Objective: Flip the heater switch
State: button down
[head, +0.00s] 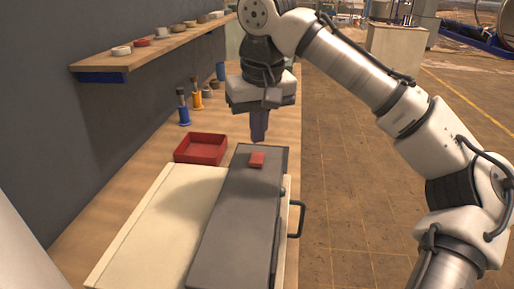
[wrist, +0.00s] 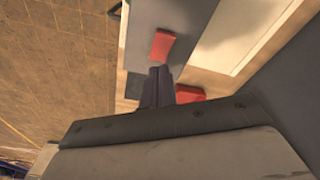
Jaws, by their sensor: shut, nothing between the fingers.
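The heater switch looks to be the small red rocker (head: 257,160) near the far end of a dark grey panel (head: 240,215). It also shows in the wrist view (wrist: 161,46), just past my fingertips. My gripper (head: 259,140) is shut and empty, pointing down over the far end of the panel, a little beyond the red switch. In the wrist view my closed fingers (wrist: 158,72) end close to the switch. I cannot tell whether they touch it or which way it is tipped.
A cream box (head: 160,225) with a black handle (head: 298,218) carries the panel. A red tray (head: 201,148) sits behind it on the wooden bench. Blue and yellow tools (head: 183,108) stand by the wall. A shelf (head: 150,50) with small round items juts out at upper left.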

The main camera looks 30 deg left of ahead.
aim_at(258, 155)
notch_tip(258, 155, up, 4)
jog(key=p, duration=0.3)
jog(key=shift+r+p, duration=0.1)
jog(key=shift+p, duration=0.25)
dwell(0.3)
